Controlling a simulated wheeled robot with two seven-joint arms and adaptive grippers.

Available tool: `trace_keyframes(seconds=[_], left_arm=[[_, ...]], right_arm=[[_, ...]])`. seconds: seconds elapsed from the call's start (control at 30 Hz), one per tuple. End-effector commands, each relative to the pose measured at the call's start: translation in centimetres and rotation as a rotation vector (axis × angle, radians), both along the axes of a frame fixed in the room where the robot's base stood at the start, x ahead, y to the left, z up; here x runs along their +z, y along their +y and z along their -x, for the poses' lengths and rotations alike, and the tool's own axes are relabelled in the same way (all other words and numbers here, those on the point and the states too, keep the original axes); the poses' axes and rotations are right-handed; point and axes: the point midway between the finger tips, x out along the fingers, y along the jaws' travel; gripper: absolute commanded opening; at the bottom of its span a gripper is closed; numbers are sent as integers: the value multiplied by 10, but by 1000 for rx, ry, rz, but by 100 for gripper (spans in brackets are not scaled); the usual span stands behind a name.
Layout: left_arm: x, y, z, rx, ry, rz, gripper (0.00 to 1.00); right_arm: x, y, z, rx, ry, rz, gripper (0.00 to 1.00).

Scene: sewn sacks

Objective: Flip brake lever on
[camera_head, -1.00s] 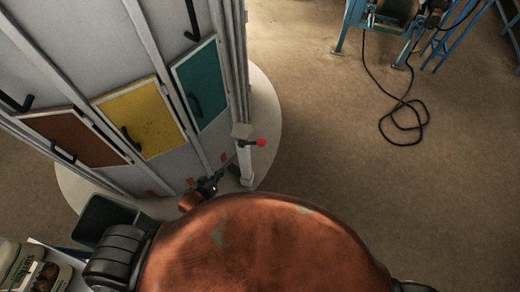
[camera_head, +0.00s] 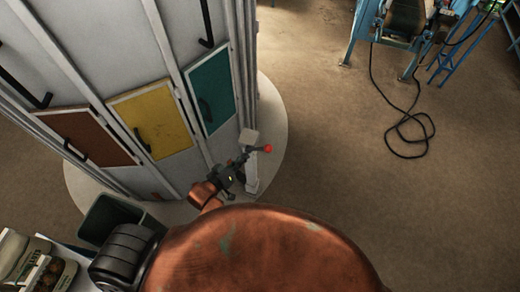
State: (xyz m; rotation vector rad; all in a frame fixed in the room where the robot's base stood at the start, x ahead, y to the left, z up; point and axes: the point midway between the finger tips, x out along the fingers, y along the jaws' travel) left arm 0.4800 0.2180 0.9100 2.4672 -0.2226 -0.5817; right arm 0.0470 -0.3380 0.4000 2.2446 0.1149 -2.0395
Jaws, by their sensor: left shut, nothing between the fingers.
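The brake lever (camera_head: 267,149) is a short dark rod with a red knob. It sticks out to the right from a pale post (camera_head: 251,175) at the right edge of the tall grey round cabinet. My left gripper (camera_head: 243,159) is shut and empty, with its fingertips beside the lever's rod, just left of the red knob. I cannot tell whether they touch the rod. The gripper partly covers the post. My right gripper is not in view.
The cabinet has brown, yellow (camera_head: 151,120) and teal (camera_head: 211,88) panels with black handles, and stands on a pale round base (camera_head: 272,115). A dark bin (camera_head: 105,218) and a loaded shelf are at lower left. A blue machine with a loose black cable (camera_head: 408,137) is at upper right. The floor between is clear.

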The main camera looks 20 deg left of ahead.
Motion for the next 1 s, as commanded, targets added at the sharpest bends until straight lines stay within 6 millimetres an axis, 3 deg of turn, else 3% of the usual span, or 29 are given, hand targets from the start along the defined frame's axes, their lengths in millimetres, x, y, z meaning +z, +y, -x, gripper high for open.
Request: trace_keyframes(seconds=[0.47, 0.7, 1.0], left_arm=[[-32, -29, -84, -3, -1, 1, 0], [-58, -46, -91, -2, 1, 0, 0], [-63, -49, -92, -2, 0, 0, 0]], right_arm=[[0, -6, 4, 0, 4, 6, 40], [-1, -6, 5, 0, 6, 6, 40], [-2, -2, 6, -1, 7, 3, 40]])
